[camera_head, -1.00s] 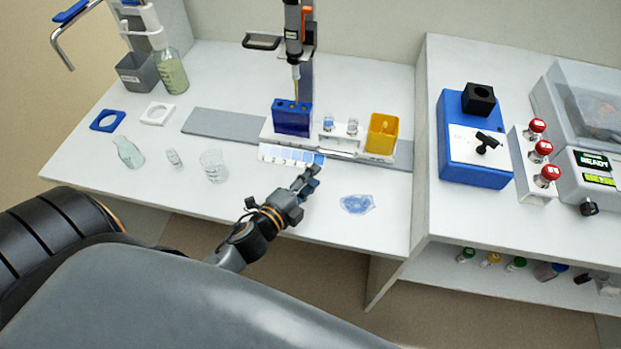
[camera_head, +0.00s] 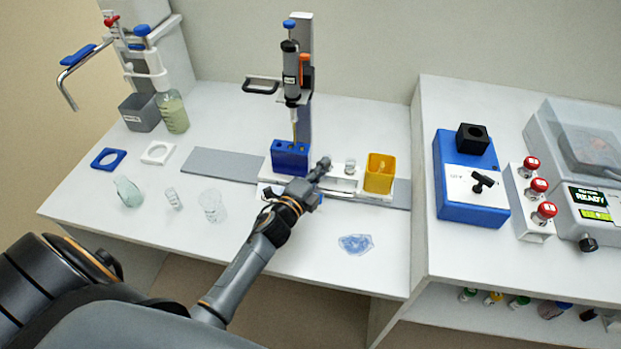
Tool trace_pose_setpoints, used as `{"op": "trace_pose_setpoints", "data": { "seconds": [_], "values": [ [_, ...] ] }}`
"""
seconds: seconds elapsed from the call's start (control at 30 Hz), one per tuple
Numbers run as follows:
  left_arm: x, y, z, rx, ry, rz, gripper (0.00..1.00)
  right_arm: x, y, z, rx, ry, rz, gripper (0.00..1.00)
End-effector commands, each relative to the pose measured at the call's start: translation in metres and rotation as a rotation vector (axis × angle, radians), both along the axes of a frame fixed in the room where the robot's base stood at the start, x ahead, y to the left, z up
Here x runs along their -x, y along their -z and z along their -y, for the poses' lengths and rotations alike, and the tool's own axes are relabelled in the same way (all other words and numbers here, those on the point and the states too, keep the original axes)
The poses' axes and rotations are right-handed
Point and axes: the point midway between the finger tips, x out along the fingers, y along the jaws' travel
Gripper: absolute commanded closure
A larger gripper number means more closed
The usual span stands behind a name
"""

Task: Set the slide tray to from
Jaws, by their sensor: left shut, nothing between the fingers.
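The slide tray (camera_head: 344,184) is white and sits on a long grey rail (camera_head: 222,163). It carries a blue block (camera_head: 290,158) at its left, a small clear vial (camera_head: 350,167) in the middle and a yellow cup (camera_head: 380,173) at its right. The blue block stands beneath the dispenser (camera_head: 291,82), whose thin tip reaches down to it. My left gripper (camera_head: 322,166) is shut and empty, over the front of the tray between the blue block and the vial. Contact with the tray cannot be told. My gripper and wrist hide part of the tray and its front strip. My right gripper is not in view.
Glassware, including a clear beaker (camera_head: 212,207), stands left of my arm. A blue-stained film (camera_head: 356,244) lies on the table right of it. A blue device (camera_head: 467,178) and red knobs (camera_head: 539,185) stand on the right bench. The rail's left end is clear.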

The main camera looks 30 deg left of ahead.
Motion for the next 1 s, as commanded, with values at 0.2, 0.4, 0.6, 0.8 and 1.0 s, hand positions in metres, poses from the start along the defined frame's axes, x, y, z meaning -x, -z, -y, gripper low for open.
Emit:
{"op": "trace_pose_setpoints", "data": {
  "seconds": [0.2,0.4,0.6,0.8,1.0],
  "values": [
    [-0.003,-0.001,-0.024,-0.003,-0.001,-0.003,1.0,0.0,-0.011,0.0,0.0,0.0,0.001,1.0],
    [0.001,0.0,-0.037,0.0,0.0,-0.002,1.0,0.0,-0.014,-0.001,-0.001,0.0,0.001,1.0],
    [0.001,0.001,-0.038,0.001,0.0,-0.001,1.0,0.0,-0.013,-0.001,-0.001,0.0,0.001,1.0],
    [0.002,0.001,-0.041,-0.001,0.0,-0.002,1.0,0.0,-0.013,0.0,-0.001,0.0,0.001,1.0],
    [0.013,0.002,-0.082,-0.006,-0.002,-0.004,1.0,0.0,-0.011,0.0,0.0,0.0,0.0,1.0]
  ]
}}
